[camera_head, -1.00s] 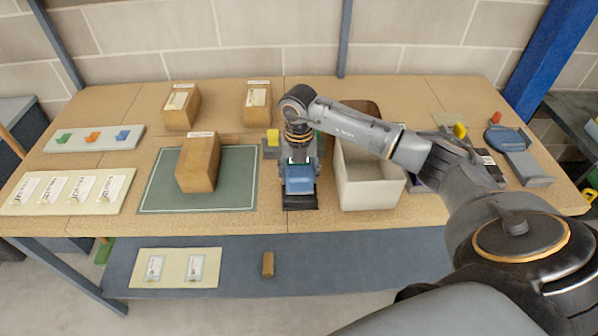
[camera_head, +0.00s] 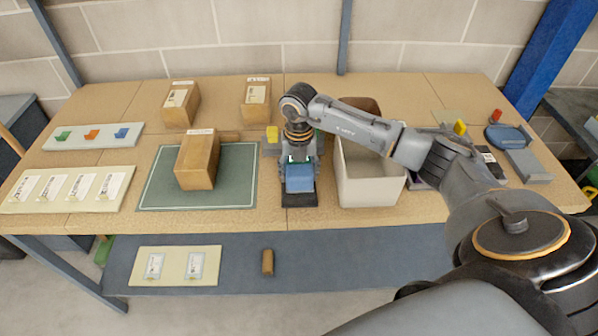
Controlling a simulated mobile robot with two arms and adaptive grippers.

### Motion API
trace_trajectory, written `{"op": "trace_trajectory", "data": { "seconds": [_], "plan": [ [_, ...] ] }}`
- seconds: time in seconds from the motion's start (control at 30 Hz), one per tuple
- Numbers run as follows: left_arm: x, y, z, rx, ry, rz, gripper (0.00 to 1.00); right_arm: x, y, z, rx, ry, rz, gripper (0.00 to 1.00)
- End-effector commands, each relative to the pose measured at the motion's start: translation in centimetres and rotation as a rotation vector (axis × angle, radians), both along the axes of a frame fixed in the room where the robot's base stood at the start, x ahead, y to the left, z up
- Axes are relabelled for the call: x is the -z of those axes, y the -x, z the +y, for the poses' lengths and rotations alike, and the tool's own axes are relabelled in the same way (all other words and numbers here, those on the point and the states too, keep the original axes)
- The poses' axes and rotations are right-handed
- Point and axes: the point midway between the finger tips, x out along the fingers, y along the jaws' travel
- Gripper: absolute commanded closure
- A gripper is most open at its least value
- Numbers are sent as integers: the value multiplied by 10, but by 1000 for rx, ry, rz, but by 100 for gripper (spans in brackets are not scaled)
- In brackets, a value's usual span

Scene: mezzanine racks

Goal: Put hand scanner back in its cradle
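A blue block-like thing (camera_head: 299,184), which looks like the hand scanner's head, sits on a dark base (camera_head: 299,199) near the table's front edge. The base may be its cradle, but my gripper covers much of it. My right gripper (camera_head: 300,163) points down right over the blue part, its fingers on either side. I cannot tell whether they touch it. My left gripper is out of view.
A white bin (camera_head: 370,193) stands just right of my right gripper. A green mat (camera_head: 235,175) with a cardboard box (camera_head: 198,160) lies to the left. A blue round thing and a grey tray (camera_head: 527,166) are at the far right.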

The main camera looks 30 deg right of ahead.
Motion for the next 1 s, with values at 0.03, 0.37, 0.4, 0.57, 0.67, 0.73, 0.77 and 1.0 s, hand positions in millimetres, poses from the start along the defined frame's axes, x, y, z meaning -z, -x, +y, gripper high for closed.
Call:
{"op": "trace_trajectory", "data": {
  "seconds": [0.03,0.37,0.4,0.57,0.67,0.73,0.77,1.0],
  "plan": [
    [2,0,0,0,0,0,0,2,0,0,0,0,-1,79],
    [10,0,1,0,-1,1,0,12,0,0,0,0,0,79],
    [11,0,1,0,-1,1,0,14,0,0,0,0,0,79],
    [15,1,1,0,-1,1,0,18,0,0,0,-1,-1,79],
    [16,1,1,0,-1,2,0,21,-1,0,0,0,-1,79],
    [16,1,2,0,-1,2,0,21,-1,0,0,0,-1,79],
    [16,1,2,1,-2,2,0,21,-1,0,0,0,-1,79],
    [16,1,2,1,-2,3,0,21,-1,0,0,0,-1,79]
  ]
}}
